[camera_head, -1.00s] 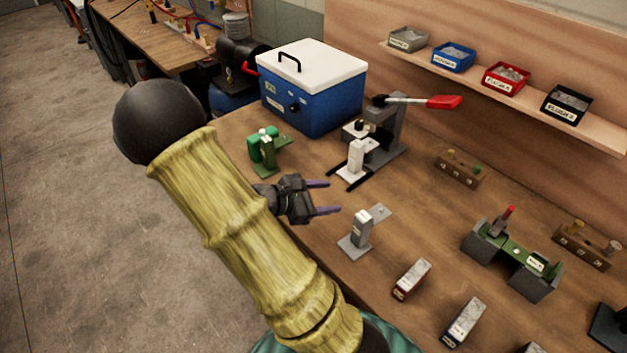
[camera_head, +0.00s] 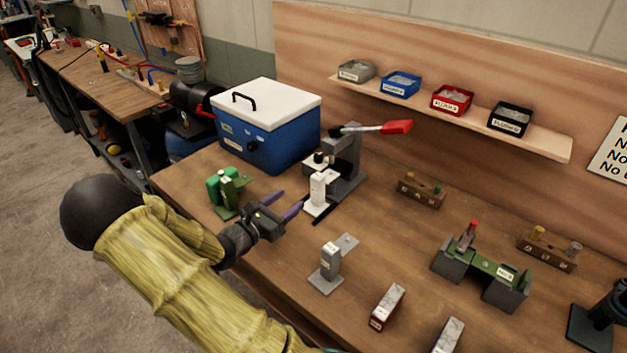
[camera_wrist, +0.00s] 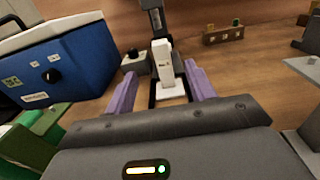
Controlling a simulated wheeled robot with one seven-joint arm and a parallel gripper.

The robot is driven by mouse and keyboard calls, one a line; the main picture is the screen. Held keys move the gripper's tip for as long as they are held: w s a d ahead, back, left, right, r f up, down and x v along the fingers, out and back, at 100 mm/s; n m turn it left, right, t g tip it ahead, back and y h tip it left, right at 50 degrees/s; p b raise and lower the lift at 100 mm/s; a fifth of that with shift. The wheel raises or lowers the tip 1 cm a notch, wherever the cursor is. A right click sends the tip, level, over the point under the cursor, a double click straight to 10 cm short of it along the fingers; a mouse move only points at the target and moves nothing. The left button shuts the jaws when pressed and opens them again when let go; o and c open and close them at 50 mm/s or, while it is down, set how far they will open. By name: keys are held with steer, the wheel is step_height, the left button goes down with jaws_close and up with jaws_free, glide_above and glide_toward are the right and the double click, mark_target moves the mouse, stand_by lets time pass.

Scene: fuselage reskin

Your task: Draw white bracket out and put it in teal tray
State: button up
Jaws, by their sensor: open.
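The white bracket (camera_head: 317,190) stands upright at the foot of a grey fixture (camera_head: 347,165) with a red-handled lever (camera_head: 396,127). My gripper (camera_head: 286,205) is open and empty, just to the left and front of the bracket, with its purple fingers pointing toward it. In the wrist view, the white bracket (camera_wrist: 164,66) shows ahead, between the lines of the two open fingers (camera_wrist: 161,88), and does not appear gripped. No teal tray shows clearly. A sliver of teal lies at the bottom edge of the head view, and I cannot tell what it is.
A blue cooler (camera_head: 267,137) stands behind left, and a green bracket (camera_head: 230,190) stands left of my gripper. A grey bracket (camera_head: 330,270) stands in front right. A green-and-grey fixture (camera_head: 483,268) is further right. Bins line the shelf (camera_head: 545,142). Bare wood lies right of the white bracket.

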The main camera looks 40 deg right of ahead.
mark_target(314, 180)
steer(key=d, duration=0.4)
steer(key=w+d+p, duration=0.1)
steer(key=d, duration=0.9)
steer(key=shift+w+d, duration=0.15)
steer(key=shift+d, duration=0.05)
steer(key=shift+a, duration=0.15)
jaws_close()
